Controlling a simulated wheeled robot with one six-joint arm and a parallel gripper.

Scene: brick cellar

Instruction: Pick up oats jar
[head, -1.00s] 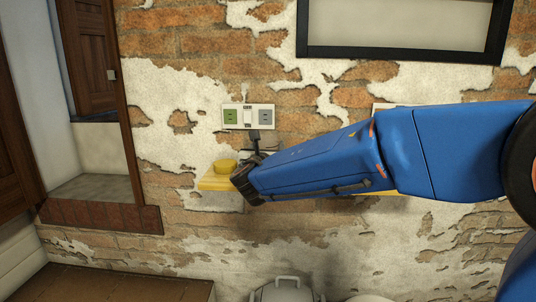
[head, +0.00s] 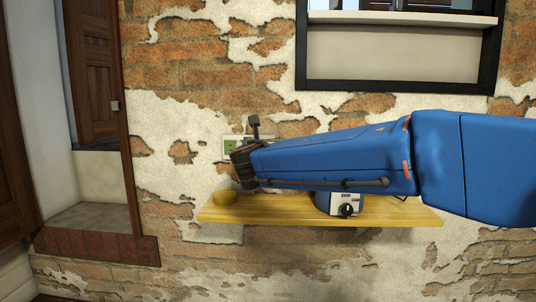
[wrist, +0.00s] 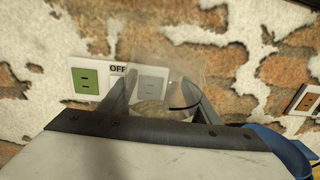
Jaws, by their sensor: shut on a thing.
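A clear jar (wrist: 175,62) with pale contents low inside, which looks like the oats jar, stands between the fingers of my gripper (wrist: 163,100) in the wrist view. The gripper is shut on it. In the head view my blue arm covers the jar, and the fingers are hidden. The end of the arm is above the left part of a yellow wooden shelf (head: 270,212) on the wall, with a visible gap below it.
A black-framed window (head: 400,70) is above.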

